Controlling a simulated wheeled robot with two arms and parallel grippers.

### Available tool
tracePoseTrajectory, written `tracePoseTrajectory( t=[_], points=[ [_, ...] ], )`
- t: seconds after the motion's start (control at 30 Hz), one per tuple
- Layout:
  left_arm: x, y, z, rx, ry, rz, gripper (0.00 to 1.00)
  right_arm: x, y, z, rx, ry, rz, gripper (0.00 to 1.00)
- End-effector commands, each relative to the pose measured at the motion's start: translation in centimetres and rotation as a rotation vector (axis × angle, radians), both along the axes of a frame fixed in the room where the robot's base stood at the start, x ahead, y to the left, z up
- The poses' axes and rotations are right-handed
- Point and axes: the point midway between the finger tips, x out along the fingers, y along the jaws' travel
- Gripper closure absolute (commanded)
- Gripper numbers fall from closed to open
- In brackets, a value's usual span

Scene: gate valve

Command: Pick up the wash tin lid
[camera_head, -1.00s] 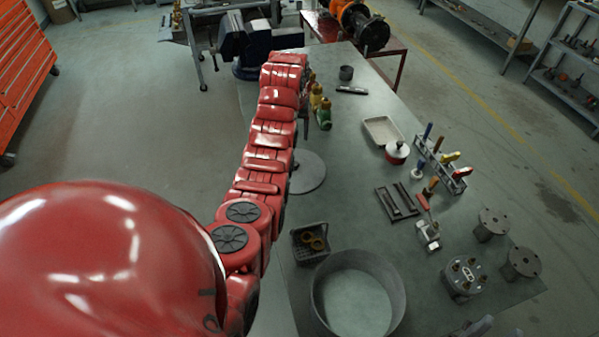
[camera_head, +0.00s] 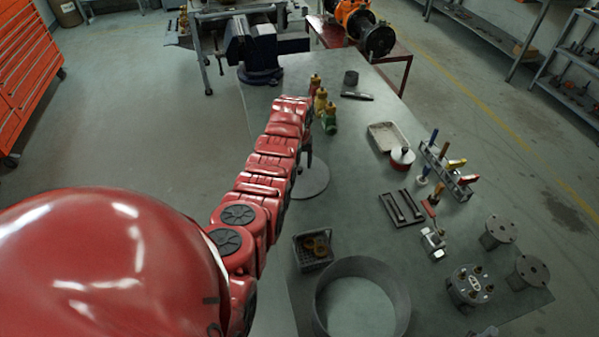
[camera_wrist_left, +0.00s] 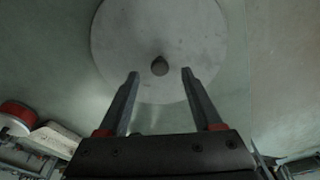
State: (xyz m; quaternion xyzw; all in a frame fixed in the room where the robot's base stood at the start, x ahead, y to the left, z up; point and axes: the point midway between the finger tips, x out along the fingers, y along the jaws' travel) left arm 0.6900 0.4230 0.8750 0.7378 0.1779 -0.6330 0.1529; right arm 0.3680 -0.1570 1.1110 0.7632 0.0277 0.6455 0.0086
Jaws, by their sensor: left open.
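The wash tin lid, a flat grey disc (camera_head: 312,183), lies on the table near its left edge, partly hidden by my left arm. In the left wrist view the lid (camera_wrist_left: 125,45) fills the upper middle, with a small dark round knob (camera_wrist_left: 160,66) at its centre. My left gripper (camera_wrist_left: 160,72) is open and empty, and the knob shows between its fingertips. In the head view the left gripper (camera_head: 305,168) shows only as a small dark shape over the lid. I cannot tell the exact height of the fingers above the knob. My right gripper is not in view.
A large open round tin (camera_head: 402,296) and a small crate (camera_head: 297,254) stand near. A tray (camera_head: 376,131), a red-and-white pot (camera_head: 402,158) and a tool rack (camera_head: 462,190) stand to the right.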

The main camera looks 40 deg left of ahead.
Motion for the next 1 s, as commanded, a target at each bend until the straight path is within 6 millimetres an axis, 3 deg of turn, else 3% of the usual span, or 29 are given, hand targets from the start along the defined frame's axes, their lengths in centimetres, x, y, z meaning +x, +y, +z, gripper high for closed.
tracePoseTrajectory(
  t=[0.33, 0.67, 1.0],
  points=[
    [0.2, 0.1, -2.2, -0.003, 0.003, 0.0, 0.33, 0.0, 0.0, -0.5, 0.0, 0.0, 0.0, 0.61],
    [0.2, 0.1, -2.4, -0.002, 0.002, 0.0, 0.33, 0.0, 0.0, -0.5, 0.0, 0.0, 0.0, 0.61],
    [0.2, 0.1, -2.4, -0.002, 0.001, 0.0, 0.91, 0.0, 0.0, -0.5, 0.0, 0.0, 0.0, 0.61]
  ],
)
